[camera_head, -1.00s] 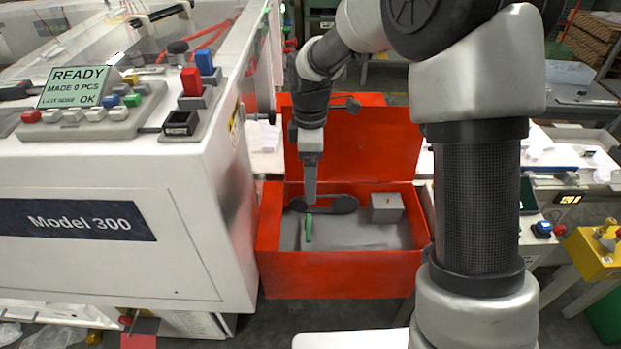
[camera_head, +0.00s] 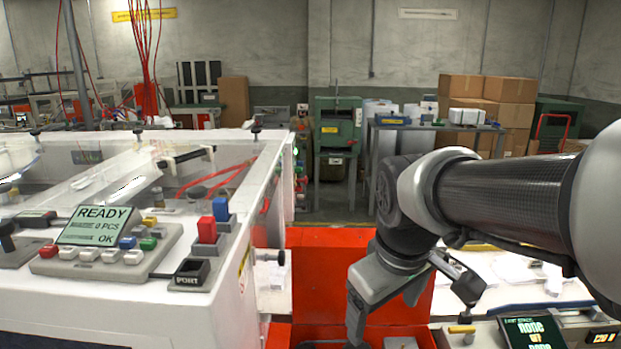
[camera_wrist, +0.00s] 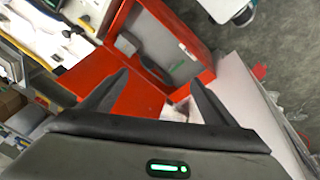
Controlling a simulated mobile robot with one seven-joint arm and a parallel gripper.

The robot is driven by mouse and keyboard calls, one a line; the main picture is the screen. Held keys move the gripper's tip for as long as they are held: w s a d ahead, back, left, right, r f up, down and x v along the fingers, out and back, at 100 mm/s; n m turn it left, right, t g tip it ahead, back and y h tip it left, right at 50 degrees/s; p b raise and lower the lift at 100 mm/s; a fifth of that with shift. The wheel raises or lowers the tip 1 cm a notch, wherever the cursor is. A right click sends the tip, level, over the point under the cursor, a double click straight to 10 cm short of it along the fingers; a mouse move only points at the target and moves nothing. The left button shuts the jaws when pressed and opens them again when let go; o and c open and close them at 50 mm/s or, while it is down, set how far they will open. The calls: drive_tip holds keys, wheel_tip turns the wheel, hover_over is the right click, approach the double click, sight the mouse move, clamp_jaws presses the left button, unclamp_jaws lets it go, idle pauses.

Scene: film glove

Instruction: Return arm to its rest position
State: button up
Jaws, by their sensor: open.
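My gripper (camera_head: 357,322) hangs at the end of my folded arm in the head view, in front of the red box's raised lid (camera_head: 322,268). In the wrist view its two fingers are spread, with nothing between the tips (camera_wrist: 158,76). Beyond the fingers is the open red box (camera_wrist: 192,27), with a grey inside and a small green item (camera_wrist: 182,47) lying in it. In the head view the bottom of the frame cuts off most of the box.
The white machine (camera_head: 150,312) with its READY screen (camera_head: 100,222) stands close on the left. A dark display (camera_head: 533,332) is at lower right. Cardboard boxes (camera_head: 470,87) are stacked far behind.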

drive_tip(key=s+d+r+m+t, duration=0.1)
drive_tip(key=s+d+m+t, duration=0.1)
drive_tip(key=s+m, duration=0.5)
wheel_tip(320, 180, up, 16)
drive_tip(key=s+p, duration=0.1)
drive_tip(key=p, duration=1.5)
drive_tip(key=shift+s+d+r+n, duration=0.2)
drive_tip(key=shift+s+d+n, duration=0.05)
drive_tip(key=shift+s+n, duration=0.15)
